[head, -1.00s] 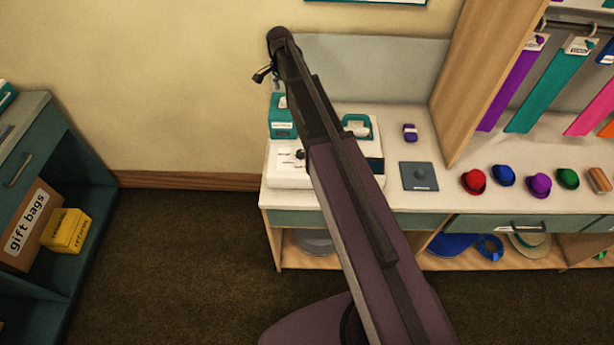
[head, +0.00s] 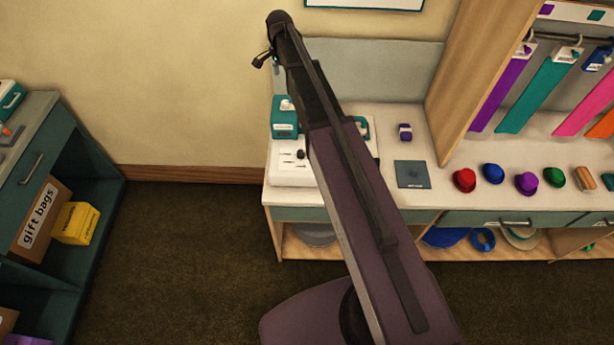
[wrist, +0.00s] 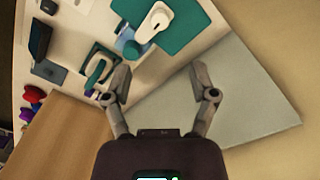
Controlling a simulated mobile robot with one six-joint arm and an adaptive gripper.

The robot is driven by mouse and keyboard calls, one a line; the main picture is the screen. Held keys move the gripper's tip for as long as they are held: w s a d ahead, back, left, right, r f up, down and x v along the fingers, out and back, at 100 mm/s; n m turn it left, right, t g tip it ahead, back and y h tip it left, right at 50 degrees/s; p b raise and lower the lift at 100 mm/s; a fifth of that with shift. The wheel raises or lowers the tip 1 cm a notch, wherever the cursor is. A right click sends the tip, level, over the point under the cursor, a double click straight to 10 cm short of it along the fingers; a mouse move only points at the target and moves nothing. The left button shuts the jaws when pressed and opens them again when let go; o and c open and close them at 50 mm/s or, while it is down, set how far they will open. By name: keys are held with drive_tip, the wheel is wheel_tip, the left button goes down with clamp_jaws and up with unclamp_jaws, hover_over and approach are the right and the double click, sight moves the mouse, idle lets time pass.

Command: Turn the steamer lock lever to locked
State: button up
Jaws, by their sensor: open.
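The steamer appears to be the white base unit (head: 290,172) with a teal tank (head: 284,118) on the counter's left end, partly behind my arm in the head view. A small dark knob (head: 301,154) sits on the white base; I cannot tell whether it is the lock lever or how it is set. In the wrist view a white-topped teal part (wrist: 158,22) shows at the top, with a teal handle (wrist: 100,66) to its left. My gripper (wrist: 160,68) is open and empty, apart from these parts. In the head view its dark end (head: 262,58) is high above the counter's back left.
A grey back panel (head: 385,70) and a wooden divider (head: 470,65) bound the counter. A dark plate (head: 414,174), a purple block (head: 405,131) and several small hats (head: 493,173) lie to the right. A teal shelf unit (head: 100,185) stands at left, with open floor between.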

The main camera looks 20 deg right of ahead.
drive_tip(key=s+f+n+b, duration=0.6)
drive_tip(key=s+f+b, duration=0.4)
drive_tip(key=s, duration=0.4)
drive_tip(key=s+f+n+b, duration=0.6)
drive_tip(key=s+f+b, duration=0.5)
drive_tip(key=s, duration=0.4)
drive_tip(key=shift+f+n+b, duration=0.3)
drive_tip(key=shift+b, duration=0.25)
drive_tip(key=shift+s, duration=0.1)
idle(1.7)
drive_tip(key=shift+d, duration=0.35)
